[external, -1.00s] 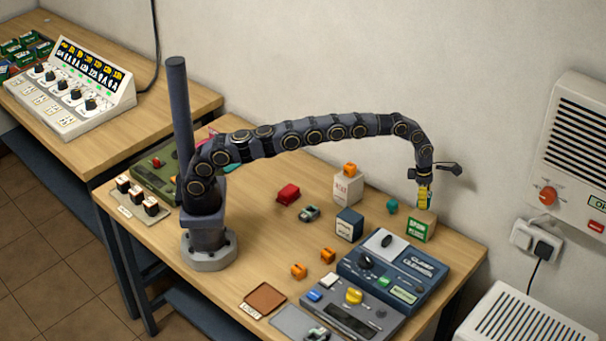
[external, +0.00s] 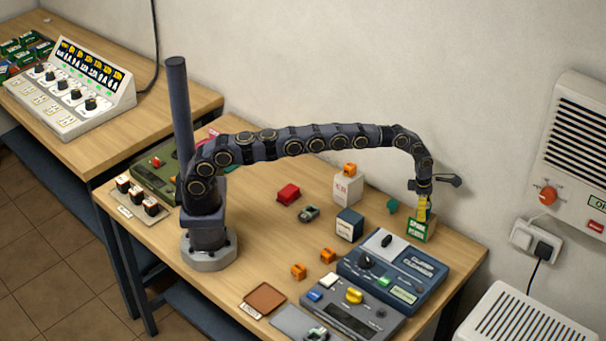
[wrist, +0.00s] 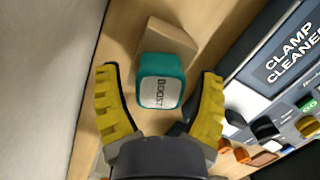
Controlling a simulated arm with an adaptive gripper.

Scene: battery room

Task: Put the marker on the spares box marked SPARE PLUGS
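A teal block labelled BOOST (wrist: 160,82), perhaps the marker, lies between my fingers in the wrist view, with a gap on each side. It overlaps the near part of a tan box top (wrist: 168,38); whether it rests there I cannot tell. The spares box with the green SPARE PLUGS label (external: 417,232) stands at the back right of the table in the external view. My gripper (external: 423,212) points down right at the box's top and hides part of it. In the wrist view my gripper (wrist: 160,70) has its yellow fingertips wide apart.
A small teal thing (external: 393,207) shows left of the box. A dark blue box (external: 349,224) and a white box (external: 347,189) with an orange piece on top stand further left. The CLAMP CLEANER panel (external: 415,262) lies in front. The wall is close behind.

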